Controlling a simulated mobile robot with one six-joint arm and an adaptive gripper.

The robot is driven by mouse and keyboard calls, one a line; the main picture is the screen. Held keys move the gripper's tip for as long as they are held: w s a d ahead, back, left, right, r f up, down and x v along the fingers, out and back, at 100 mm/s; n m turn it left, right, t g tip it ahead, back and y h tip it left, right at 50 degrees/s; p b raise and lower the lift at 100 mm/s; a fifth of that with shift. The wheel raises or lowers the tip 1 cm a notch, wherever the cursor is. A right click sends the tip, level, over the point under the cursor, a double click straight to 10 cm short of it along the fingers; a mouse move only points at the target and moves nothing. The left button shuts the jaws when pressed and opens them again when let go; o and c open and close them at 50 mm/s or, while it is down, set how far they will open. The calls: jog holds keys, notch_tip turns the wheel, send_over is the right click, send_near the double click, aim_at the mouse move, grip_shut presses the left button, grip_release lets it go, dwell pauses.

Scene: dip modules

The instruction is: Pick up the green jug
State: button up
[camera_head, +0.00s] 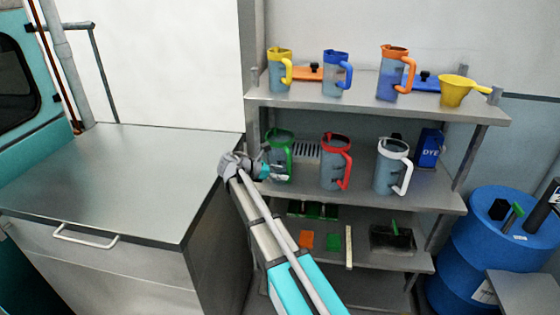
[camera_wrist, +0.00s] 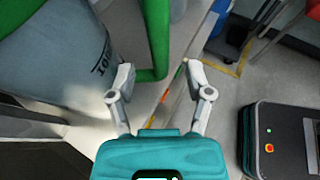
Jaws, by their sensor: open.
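The green jug (camera_head: 280,158) has a clear grey body with a green rim and handle. It stands on the middle shelf at the left in the head view. In the wrist view its body (camera_wrist: 60,62) fills the upper left, and its green handle (camera_wrist: 158,45) comes down between the fingertips in the picture. My gripper (camera_wrist: 160,74) is open, with one finger on each side of the handle's lower end. I cannot tell whether either finger touches it. In the head view my gripper (camera_head: 272,168) covers part of the jug's lower body.
A red-handled jug (camera_head: 334,163) and a white-handled jug (camera_head: 391,167) stand right of it on the middle shelf (camera_head: 437,193). The top shelf (camera_head: 360,104) above holds more jugs. A steel counter (camera_head: 120,175) is left; a blue barrel (camera_head: 480,250) is right.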

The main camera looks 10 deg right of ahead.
aim_at(289, 181)
jog(key=shift+b+x, duration=0.55)
jog(key=shift+x, duration=1.25)
grip_shut()
